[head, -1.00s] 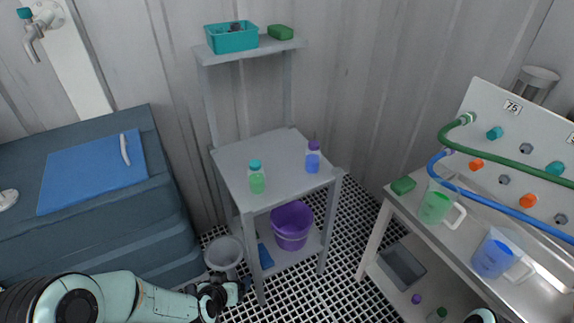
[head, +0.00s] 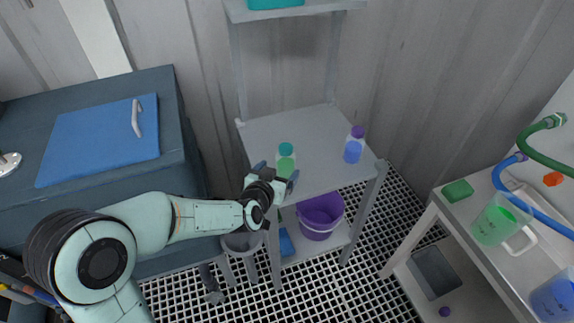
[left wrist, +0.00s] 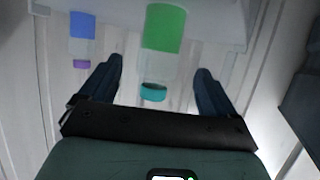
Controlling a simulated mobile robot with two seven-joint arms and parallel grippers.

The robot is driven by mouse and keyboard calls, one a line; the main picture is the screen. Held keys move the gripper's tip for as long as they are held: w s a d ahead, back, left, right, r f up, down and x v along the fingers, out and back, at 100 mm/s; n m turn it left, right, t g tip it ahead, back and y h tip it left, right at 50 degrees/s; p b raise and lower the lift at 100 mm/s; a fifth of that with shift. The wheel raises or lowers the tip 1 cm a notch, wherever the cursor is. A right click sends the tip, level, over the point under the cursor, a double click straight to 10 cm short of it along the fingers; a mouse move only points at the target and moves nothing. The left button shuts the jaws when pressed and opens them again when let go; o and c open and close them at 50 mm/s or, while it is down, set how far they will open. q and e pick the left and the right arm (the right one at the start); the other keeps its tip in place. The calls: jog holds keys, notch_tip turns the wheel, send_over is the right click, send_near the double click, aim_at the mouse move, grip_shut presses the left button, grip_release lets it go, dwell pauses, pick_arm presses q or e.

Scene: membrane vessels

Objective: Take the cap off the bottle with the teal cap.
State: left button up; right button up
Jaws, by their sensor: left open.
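The bottle with the teal cap (head: 286,149) stands upright on the grey shelf stand's middle board (head: 310,130) and holds green liquid. My left gripper (head: 276,174) is open at its near side, with a finger on either side of the bottle's line. In the left wrist view the picture is upside down: the green bottle (left wrist: 163,30) is between the open fingers, its teal cap (left wrist: 153,92) low, near the palm. I cannot tell whether the fingers touch it. My right gripper is not in view.
A bottle with a purple cap and blue liquid (head: 353,150) stands to the right on the same board. A purple bucket (head: 320,213) sits on the lower board. A blue-topped chest (head: 95,145) is at the left. A bench with jugs (head: 497,222) is at the right.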

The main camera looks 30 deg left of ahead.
pick_arm(q)
jog(key=x, duration=0.6)
jog(key=shift+w+f, duration=0.1)
jog(key=shift+w, duration=0.2)
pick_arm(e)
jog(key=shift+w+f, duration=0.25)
pick_arm(q)
jog(key=shift+c, duration=0.3)
jog(key=c, duration=1.1)
jog(key=shift+c, duration=0.2)
notch_tip(320, 180, up, 15)
jog(key=p, duration=0.6)
notch_tip(320, 180, up, 5)
jog(key=p, duration=0.4)
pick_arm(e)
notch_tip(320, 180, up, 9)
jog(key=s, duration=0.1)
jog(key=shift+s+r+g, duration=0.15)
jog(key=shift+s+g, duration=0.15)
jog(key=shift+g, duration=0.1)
